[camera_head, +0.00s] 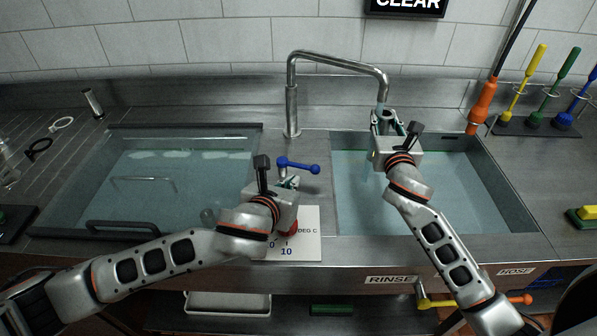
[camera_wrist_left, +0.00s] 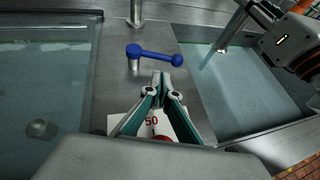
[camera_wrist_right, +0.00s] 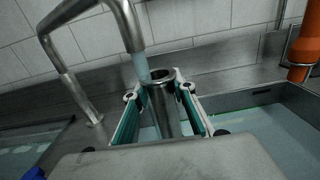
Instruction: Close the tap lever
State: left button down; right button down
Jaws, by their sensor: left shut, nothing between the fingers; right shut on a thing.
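The blue tap lever (camera_head: 298,165) lies roughly sideways on the steel deck between the two basins; it also shows in the left wrist view (camera_wrist_left: 153,54), with a round knob at its right end. My left gripper (camera_head: 290,182) is shut and empty, its tips just on the near side of the lever; contact cannot be told. The curved steel spout (camera_head: 340,61) reaches over the right basin, with pale water at its mouth (camera_wrist_right: 140,68). My right gripper (camera_head: 386,127) is shut on a steel cylindrical vessel (camera_wrist_right: 165,108), open at the top, under the spout.
The left basin (camera_head: 150,185) holds water under a clear cover. The right basin (camera_head: 470,190) also holds water. A white card (camera_head: 308,245) lies near the left gripper. An orange hose handle (camera_head: 484,103) and several brushes (camera_head: 540,95) stand at the right.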

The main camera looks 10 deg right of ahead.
aim_at(304, 166)
pick_arm(q)
jog(key=shift+w+r+x, duration=0.1)
jog(key=shift+r+x, duration=0.05)
jog(key=shift+x, duration=0.8)
jog(key=shift+w+r+x, duration=0.1)
jog(key=shift+r+x, duration=0.05)
jog(key=shift+x, duration=0.8)
jog(key=shift+r+x, duration=0.2)
jog(key=shift+x, duration=0.75)
jog(key=shift+d, duration=0.2)
jog(key=shift+w+d+n+t+y, duration=0.1)
jog(key=shift+d+n+t+y, duration=0.3)
jog(key=shift+n+y, duration=0.5)
jog(key=shift+w+d+n+y, duration=0.35)
jog(key=shift+d+n+y, duration=0.1)
jog(key=shift+n+y, duration=0.15)
jog(key=shift+w+n+t+y, duration=0.2)
jog(key=shift+n+t+y, duration=0.1)
jog(key=shift+t, duration=0.1)
